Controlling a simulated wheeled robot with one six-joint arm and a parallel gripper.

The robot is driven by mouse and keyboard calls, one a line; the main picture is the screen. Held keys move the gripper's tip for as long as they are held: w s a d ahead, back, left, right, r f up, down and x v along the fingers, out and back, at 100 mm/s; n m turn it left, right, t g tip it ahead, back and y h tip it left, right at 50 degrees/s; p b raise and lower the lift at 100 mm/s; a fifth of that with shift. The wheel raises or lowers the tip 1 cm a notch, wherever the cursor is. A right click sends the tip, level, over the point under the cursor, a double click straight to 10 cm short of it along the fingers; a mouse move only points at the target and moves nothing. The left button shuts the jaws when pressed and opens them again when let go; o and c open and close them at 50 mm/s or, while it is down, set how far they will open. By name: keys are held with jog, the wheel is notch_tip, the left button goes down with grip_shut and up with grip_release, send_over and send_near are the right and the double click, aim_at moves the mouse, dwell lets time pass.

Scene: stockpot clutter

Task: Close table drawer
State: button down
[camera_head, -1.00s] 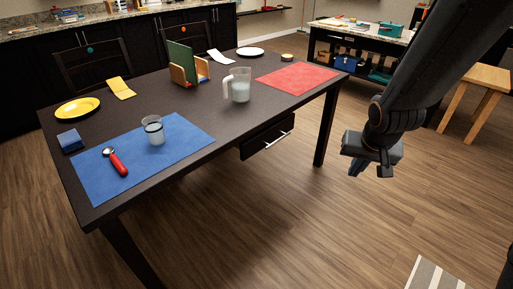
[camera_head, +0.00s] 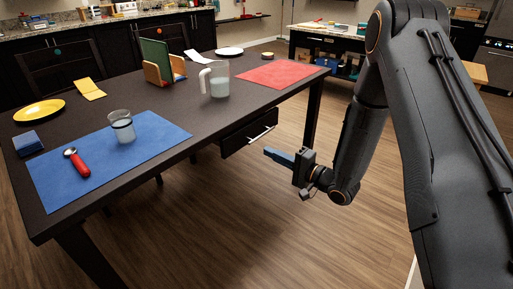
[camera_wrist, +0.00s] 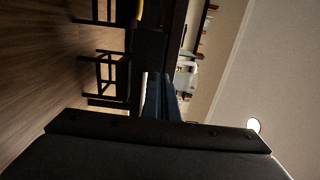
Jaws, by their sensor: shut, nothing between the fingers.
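The dark table (camera_head: 103,87) fills the left and middle of the head view. Its drawer (camera_head: 236,143) is under the right-hand long side and sticks out somewhat, with a silver bar handle (camera_head: 262,134) on its front. My gripper (camera_head: 270,153) is to the right of the drawer front and a little lower in the picture, its blue fingers pointing left towards it. The fingers are shut and empty, and appear apart from the handle. In the wrist view the fingers (camera_wrist: 160,100) show at the middle; the drawer cannot be made out clearly there.
On the tabletop are a blue mat (camera_head: 62,172) with a glass (camera_head: 122,128) and a red-handled scoop (camera_head: 77,163), a pitcher (camera_head: 218,80), a red mat (camera_head: 268,74) and a yellow plate (camera_head: 40,110). A table leg (camera_head: 313,112) stands right of the drawer. The floor in front is clear.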

aim_at(236, 136)
jog(key=x, duration=1.3)
jog(key=shift+w+a, duration=0.1)
jog(key=b+x, duration=0.1)
jog(key=x, duration=0.3)
jog(key=shift+w+a, duration=0.2)
jog(key=shift+a, duration=0.05)
jog(key=shift+w+a+r, duration=0.15)
jog(key=shift+a+r, duration=0.05)
jog(key=shift+r, duration=0.05)
